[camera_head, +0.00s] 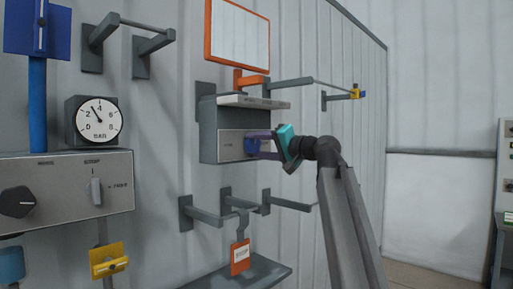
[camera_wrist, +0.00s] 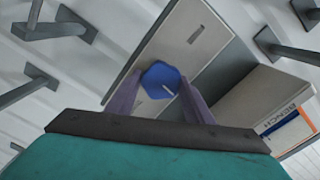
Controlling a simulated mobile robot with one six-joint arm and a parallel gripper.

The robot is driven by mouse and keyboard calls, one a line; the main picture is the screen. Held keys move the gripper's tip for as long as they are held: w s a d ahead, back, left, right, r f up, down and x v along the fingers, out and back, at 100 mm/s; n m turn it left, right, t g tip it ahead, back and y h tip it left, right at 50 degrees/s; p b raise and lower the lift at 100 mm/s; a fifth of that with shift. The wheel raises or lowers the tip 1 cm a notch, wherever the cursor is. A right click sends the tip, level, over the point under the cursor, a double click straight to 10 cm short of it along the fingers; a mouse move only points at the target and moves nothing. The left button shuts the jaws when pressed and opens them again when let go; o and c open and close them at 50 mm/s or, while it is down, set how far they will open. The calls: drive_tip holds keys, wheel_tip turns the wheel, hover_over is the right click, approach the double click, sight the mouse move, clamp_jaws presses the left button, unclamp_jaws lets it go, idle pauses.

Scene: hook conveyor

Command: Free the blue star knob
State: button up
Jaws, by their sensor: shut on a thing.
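In the head view the knob (camera_head: 251,146) is at the right part of the box front (camera_head: 231,145). My gripper (camera_wrist: 161,93) reaches it with two purple fingers, one on each side, and is shut on the knob. In the head view my gripper (camera_head: 262,144) comes in from the right. The lettering around the knob is too small to read, and part of the panel is hidden by the fingers.
A grey ledge (camera_head: 254,100) juts out over the box. Wall brackets with rails (camera_head: 250,206) lie below, with a hanging orange tag (camera_head: 240,257). A pressure gauge (camera_head: 98,122) and another control panel (camera_head: 67,188) stand at left. Open floor shows at lower right.

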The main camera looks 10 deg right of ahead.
drive_tip(key=o, duration=1)
drive_tip(key=shift+s+a+f, duration=0.1)
drive_tip(key=shift+o, duration=0.2)
drive_tip(key=shift+s, duration=0.1)
drive_tip(key=b+v, duration=0.1)
drive_tip(key=v, duration=1.2)
drive_tip(key=shift+s+d, duration=0.2)
drive_tip(key=shift+d, duration=0.1)
